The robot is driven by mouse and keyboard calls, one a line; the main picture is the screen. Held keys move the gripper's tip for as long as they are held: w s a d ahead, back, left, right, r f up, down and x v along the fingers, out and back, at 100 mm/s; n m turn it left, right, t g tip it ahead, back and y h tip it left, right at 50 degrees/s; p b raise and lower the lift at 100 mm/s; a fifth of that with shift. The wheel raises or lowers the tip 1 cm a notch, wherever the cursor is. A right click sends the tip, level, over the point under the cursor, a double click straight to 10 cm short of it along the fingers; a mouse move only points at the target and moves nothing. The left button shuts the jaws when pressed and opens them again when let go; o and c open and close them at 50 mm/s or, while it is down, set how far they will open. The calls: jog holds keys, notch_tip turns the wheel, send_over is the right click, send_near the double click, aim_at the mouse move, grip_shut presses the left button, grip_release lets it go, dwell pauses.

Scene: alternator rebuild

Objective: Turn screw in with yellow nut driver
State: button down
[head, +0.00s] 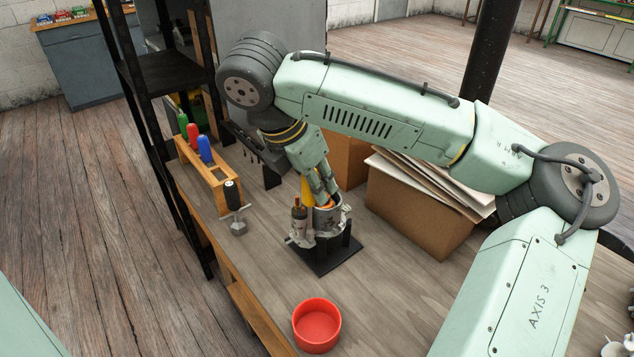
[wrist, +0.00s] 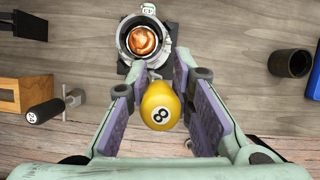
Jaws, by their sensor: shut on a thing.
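The yellow nut driver (head: 307,190) stands roughly upright at the near left side of the alternator (head: 331,214). In the wrist view, its yellow handle (wrist: 159,104), marked 8, sits between the finger pads of my gripper (wrist: 162,105), which is shut on it. The head view shows my gripper (head: 319,184) just above the alternator. In the wrist view, the alternator housing (wrist: 126,42) is an open metal ring with copper windings inside. The alternator rests on a black stand (head: 324,264). The screw and the driver's tip are hidden, so I cannot tell whether they touch.
A wooden rack (head: 214,172) holds green (head: 193,136), red (head: 193,131) and blue (head: 206,149) handles at the left. A black-handled tool (head: 232,195) stands near it. A red bowl (head: 316,325) is in front. A cardboard box (head: 410,210) stands behind right.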

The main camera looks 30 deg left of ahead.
jog(key=n+y, duration=0.1)
jog(key=n, duration=0.3)
jog(key=a+n+g+y, duration=0.1)
jog(key=n+y, duration=0.1)
jog(key=n, duration=0.2)
jog(key=n+y, duration=0.1)
jog(key=n, duration=0.4)
jog(key=shift+s+a+y, duration=0.2)
jog(key=shift+a+y, duration=0.1)
jog(key=shift+y, duration=0.1)
jog(key=shift+f, duration=0.55)
jog(key=m+h, duration=0.1)
jog(key=m, duration=0.3)
jog(key=m+t+h, duration=0.1)
jog(key=m, duration=0.2)
jog(key=shift+w+d+h, duration=0.25)
jog(key=shift+d+h, duration=0.05)
jog(key=shift+d, duration=0.1)
jog(key=shift+s, duration=0.1)
